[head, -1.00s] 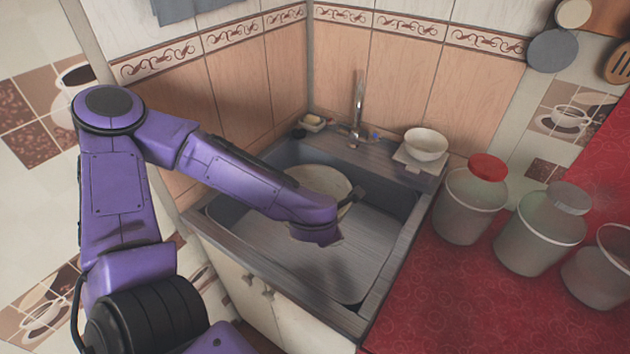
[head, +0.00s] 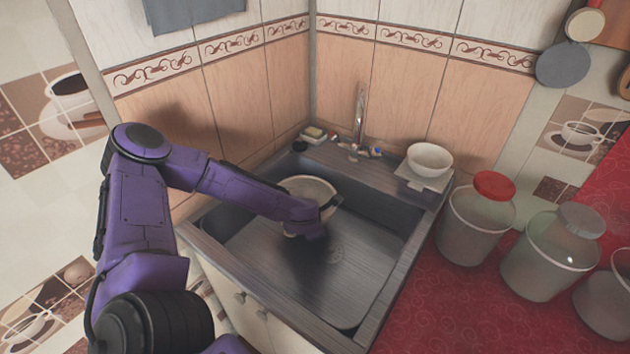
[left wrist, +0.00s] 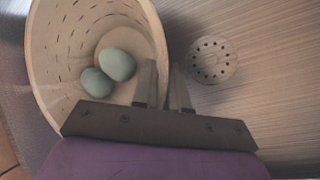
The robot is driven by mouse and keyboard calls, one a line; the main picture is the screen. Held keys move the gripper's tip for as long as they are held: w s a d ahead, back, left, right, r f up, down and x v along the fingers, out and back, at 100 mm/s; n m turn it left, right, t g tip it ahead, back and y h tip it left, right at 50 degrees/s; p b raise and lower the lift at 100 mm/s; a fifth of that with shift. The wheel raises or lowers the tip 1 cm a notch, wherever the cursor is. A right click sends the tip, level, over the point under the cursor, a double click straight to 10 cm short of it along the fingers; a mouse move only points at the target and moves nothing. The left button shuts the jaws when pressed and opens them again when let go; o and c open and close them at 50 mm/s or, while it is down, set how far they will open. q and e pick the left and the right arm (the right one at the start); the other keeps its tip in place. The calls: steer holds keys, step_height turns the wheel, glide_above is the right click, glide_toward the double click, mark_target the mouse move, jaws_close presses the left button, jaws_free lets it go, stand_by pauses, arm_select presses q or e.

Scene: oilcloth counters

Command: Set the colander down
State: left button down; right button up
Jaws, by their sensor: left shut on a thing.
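The colander (head: 306,187) is a pale, round, perforated bowl in the sink (head: 345,285), partly hidden behind my left arm in the head view. In the left wrist view the colander (left wrist: 48,75) holds two pale green egg-shaped things (left wrist: 108,72). My left gripper (left wrist: 166,75) is shut on the colander's rim, with one finger inside the wall and one outside. In the head view my left gripper (head: 326,203) is over the sink basin. Whether the colander touches the sink floor I cannot tell. My right gripper is not in view.
The faucet (head: 359,115) stands behind the basin, with a white bowl (head: 429,158) at the back right corner. Jars, one a red-lidded jar (head: 474,220), line the red counter (head: 430,310). The drain (left wrist: 212,60) and the front of the basin are clear.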

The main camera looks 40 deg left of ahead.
arm_select(q)
steer(key=shift+w+a+f, duration=0.15)
steer(key=shift+a+f, duration=0.05)
steer(key=shift+f, duration=0.6)
steer(key=shift+w+a+f, duration=0.15)
steer(key=shift+a+f, duration=0.1)
steer(key=shift+f, duration=0.5)
steer(key=shift+w+a+f, duration=0.15)
steer(key=shift+a+f, duration=0.05)
steer(key=shift+f, duration=0.6)
steer(key=c, duration=1.1)
jaws_free()
steer(key=shift+f, duration=0.1)
steer(key=shift+c, duration=0.2)
steer(key=shift+s+d+r, duration=0.1)
steer(key=shift+r, duration=0.3)
steer(key=p+v, duration=0.5)
steer(key=v, duration=0.6)
steer(key=shift+s, duration=0.3)
